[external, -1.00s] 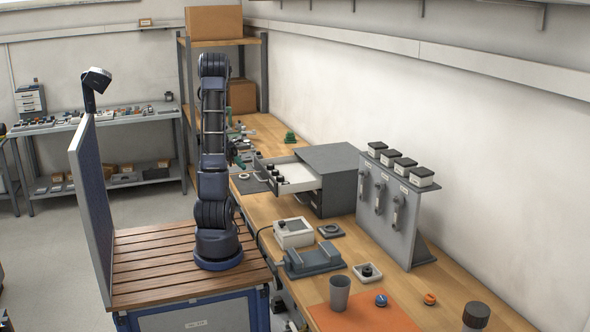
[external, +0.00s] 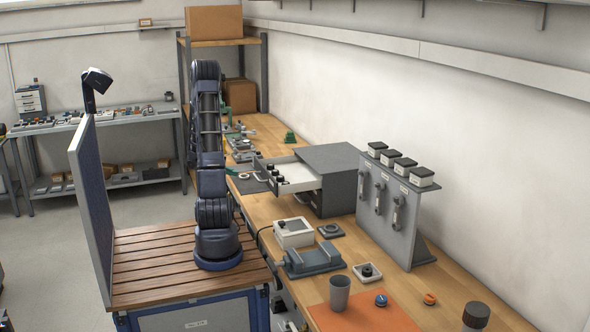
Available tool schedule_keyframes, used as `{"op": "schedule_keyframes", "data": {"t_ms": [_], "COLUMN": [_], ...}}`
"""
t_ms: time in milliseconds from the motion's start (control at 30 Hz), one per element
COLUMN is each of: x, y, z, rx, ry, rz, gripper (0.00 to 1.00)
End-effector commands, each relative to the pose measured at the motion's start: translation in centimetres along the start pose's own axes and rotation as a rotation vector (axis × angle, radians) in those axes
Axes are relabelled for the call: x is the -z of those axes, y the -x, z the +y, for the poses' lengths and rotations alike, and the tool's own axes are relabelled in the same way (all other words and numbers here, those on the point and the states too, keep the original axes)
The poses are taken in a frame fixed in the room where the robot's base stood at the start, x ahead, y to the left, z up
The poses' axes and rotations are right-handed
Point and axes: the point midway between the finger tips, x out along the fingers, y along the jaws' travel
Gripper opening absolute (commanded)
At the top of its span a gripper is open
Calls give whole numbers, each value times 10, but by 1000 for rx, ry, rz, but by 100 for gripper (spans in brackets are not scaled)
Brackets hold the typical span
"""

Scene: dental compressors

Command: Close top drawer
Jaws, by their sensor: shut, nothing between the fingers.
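The grey drawer cabinet (external: 341,180) stands on the workbench against the wall. Its top drawer (external: 303,184) is pulled out toward the left, and small dark items sit inside near its front. The drawer below looks shut. My arm rises from its base left of the bench. A small part of my gripper (external: 232,171) shows just right of the arm, left of the drawer front and apart from it. The gripper is shut and empty; most of it is hidden behind my arm.
Small parts lie on the bench beyond the drawer. An orange mat (external: 375,317) with a cup (external: 340,294) is at the front.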

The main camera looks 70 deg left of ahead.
Motion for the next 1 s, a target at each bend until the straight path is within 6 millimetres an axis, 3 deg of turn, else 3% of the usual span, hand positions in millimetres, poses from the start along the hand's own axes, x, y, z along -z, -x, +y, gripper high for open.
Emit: {"op": "schedule_keyframes", "data": {"t_ms": [233, 400, 1000], "x": [1, -18, -29], "y": [-44, -58, -69], "z": [0, 0, 0], "rx": [0, -1, -1], "ry": [0, 0, -1], "rz": [1, 1, 0], "gripper": [0, 0, 0]}}
